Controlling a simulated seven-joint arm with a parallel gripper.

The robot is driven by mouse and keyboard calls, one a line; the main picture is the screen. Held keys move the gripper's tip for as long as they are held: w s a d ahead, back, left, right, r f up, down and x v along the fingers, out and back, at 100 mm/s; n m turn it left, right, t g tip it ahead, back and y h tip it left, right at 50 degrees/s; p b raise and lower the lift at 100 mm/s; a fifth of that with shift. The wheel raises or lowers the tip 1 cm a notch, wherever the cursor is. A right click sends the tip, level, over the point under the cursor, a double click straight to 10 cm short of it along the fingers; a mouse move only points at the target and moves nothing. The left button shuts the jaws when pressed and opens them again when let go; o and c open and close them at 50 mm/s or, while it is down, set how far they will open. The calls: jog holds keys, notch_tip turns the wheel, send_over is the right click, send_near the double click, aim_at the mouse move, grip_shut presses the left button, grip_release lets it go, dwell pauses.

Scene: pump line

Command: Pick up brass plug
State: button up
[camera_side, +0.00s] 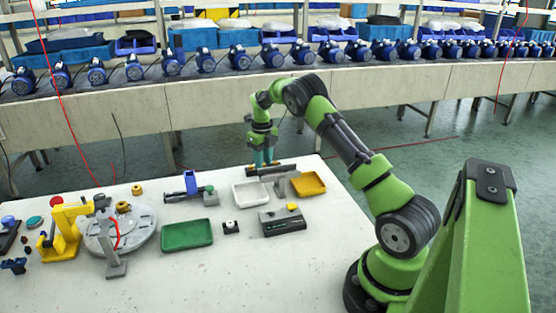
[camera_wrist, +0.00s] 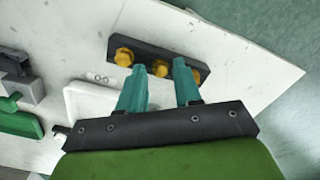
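Brass plugs sit in a row in a dark rack in the wrist view: a left plug (camera_wrist: 124,57), a middle plug (camera_wrist: 160,70) and a right plug (camera_wrist: 194,76) partly hidden by a finger. Nothing seems to be gripped. In the side view my gripper (camera_side: 264,162) points down over the rack's left part; contact cannot be told.
A white tray (camera_side: 237,201) and a yellow tray (camera_side: 322,187) stand close to the rack. A grey box (camera_side: 283,225), a green tray (camera_side: 187,245) and a blue clamp-like device (camera_side: 190,182) are nearby. A round grey fixture (camera_side: 139,239) stands left. The table's front right is clear.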

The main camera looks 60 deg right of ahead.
jog(key=shift+c, duration=0.3)
grip_shut()
jog(key=shift+r, duration=0.65)
jog(key=shift+r, duration=2.25)
